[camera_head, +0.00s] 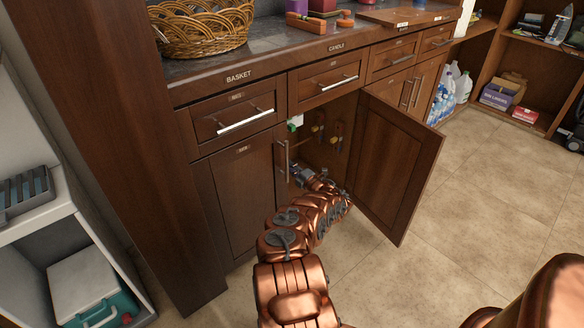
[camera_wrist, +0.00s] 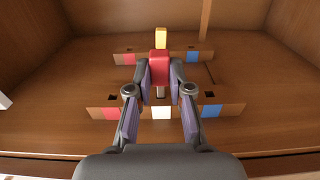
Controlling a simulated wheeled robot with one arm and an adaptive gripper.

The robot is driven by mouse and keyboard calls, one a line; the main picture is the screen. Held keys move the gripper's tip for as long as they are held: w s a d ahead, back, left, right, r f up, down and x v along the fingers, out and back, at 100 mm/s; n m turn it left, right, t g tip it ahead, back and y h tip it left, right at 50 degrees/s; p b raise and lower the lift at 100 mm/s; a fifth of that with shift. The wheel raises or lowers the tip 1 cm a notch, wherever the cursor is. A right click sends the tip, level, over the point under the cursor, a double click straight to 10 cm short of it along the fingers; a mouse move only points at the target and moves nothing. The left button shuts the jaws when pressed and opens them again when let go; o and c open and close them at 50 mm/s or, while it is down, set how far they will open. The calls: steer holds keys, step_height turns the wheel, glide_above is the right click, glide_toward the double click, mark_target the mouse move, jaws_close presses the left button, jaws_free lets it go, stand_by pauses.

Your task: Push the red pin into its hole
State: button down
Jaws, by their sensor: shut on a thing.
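The red pin (camera_wrist: 159,68) is held between the fingertips of my gripper (camera_wrist: 160,78) in the wrist view. A thin pale-grey part shows just below its red block. A front wooden strip (camera_wrist: 137,113) carries red, white and blue patches, with dark holes above the red and blue ones. A back strip (camera_wrist: 126,58) carries a red patch at left and a blue patch at right, also with dark holes. I cannot tell whether the pin's tip touches a hole; the fingers hide part of both strips. In the head view my gripper (camera_head: 300,172) is inside the open cabinet.
A yellow block (camera_wrist: 161,38) stands behind the red pin. The open cabinet door (camera_head: 395,165) is right of my arm, and a closed door (camera_head: 243,195) is left. Cabinet walls bound the space. Yellow-handled items (camera_head: 338,130) show deeper inside.

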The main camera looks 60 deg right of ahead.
steer(key=shift+w+a+p, duration=0.25)
steer(key=shift+a+p, duration=0.35)
steer(key=shift+a, duration=0.35)
steer(key=c, duration=1)
jaws_free()
steer(key=shift+s+a, duration=0.1)
steer(key=v, duration=1.1)
steer(key=shift+s+a, duration=0.15)
steer(key=shift+s, duration=0.25)
